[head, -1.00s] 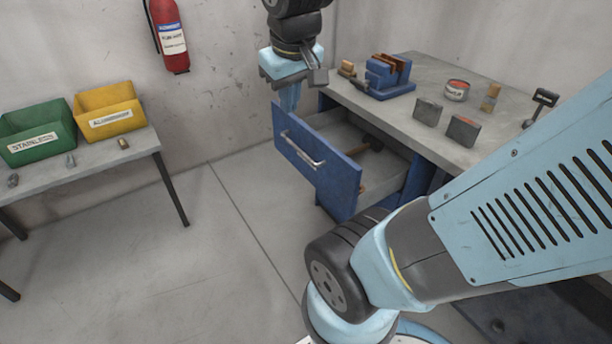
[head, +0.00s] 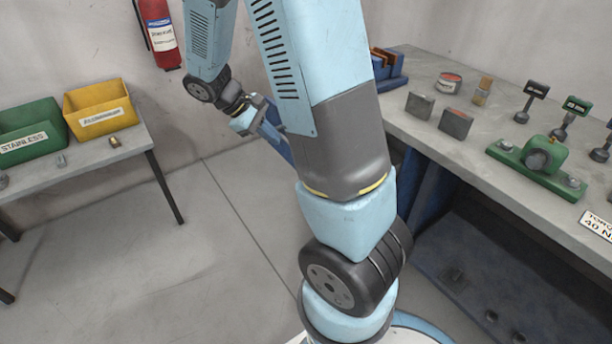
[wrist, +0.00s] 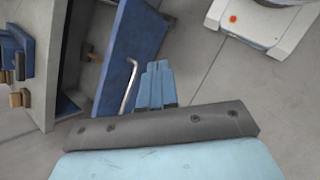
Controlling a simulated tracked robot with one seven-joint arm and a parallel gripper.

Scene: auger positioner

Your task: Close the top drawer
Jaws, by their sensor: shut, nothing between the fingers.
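The top drawer is part of the blue workbench. In the wrist view its blue front (wrist: 132,45) stands out from the bench body, so the drawer is open. Its silver bar handle (wrist: 129,86) is on the outer face. My gripper (wrist: 156,68) is shut and empty, with its light blue fingers just to the right of the handle, outside the drawer front. I cannot tell whether they touch it. In the head view my arm hides most of the drawer; only a blue sliver of its front (head: 277,148) shows beside my gripper.
The bench top (head: 410,135) holds a blue vise-like block (head: 388,68), a tin (head: 448,83), grey blocks and a green fixture (head: 540,160). A side table on the left carries a green bin (head: 30,130) and a yellow bin (head: 98,108). The floor between is clear.

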